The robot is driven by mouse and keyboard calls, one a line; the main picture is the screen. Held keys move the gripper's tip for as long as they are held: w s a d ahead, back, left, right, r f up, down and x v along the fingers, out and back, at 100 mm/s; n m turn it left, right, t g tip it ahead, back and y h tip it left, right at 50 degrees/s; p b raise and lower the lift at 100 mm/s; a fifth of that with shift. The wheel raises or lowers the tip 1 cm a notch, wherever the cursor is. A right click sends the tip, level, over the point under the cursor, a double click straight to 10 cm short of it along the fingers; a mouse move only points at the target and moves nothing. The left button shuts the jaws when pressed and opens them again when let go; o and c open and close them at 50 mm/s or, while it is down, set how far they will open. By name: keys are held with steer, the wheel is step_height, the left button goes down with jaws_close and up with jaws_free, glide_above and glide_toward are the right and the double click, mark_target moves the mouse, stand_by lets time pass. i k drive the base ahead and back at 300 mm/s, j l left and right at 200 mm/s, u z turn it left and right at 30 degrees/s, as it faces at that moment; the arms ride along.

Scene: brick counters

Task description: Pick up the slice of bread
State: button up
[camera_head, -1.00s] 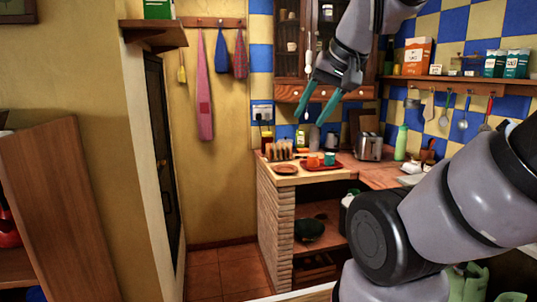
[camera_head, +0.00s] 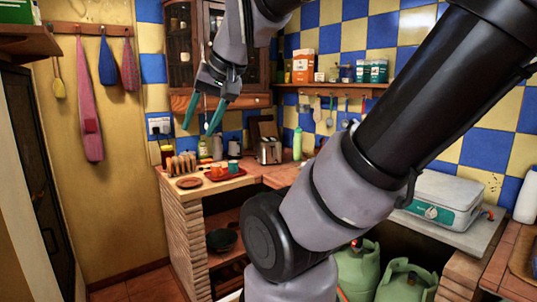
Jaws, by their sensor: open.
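Several upright brown slices that look like bread (camera_head: 180,164) stand in a row, as if in a rack, on the brick counter's wooden top (camera_head: 208,186). They are small, so single slices are hard to tell apart. My gripper (camera_head: 198,130) hangs in the air with its two green fingers pointing down and spread apart. It is open and empty. In the picture it is above and slightly right of the slices, clear of the counter. How far it is from them in depth I cannot tell.
A brown plate (camera_head: 189,183) lies in front of the slices. A red tray (camera_head: 238,174) with cups is to their right. A toaster (camera_head: 269,152) and a green bottle (camera_head: 297,144) stand further right. A wooden cabinet (camera_head: 181,62) hangs behind my gripper.

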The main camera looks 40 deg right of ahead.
mark_target(170, 163)
steer(key=i+z, duration=0.2)
steer(key=i, duration=1.1)
steer(key=i+j+z, duration=0.15)
steer(key=i, duration=1.15)
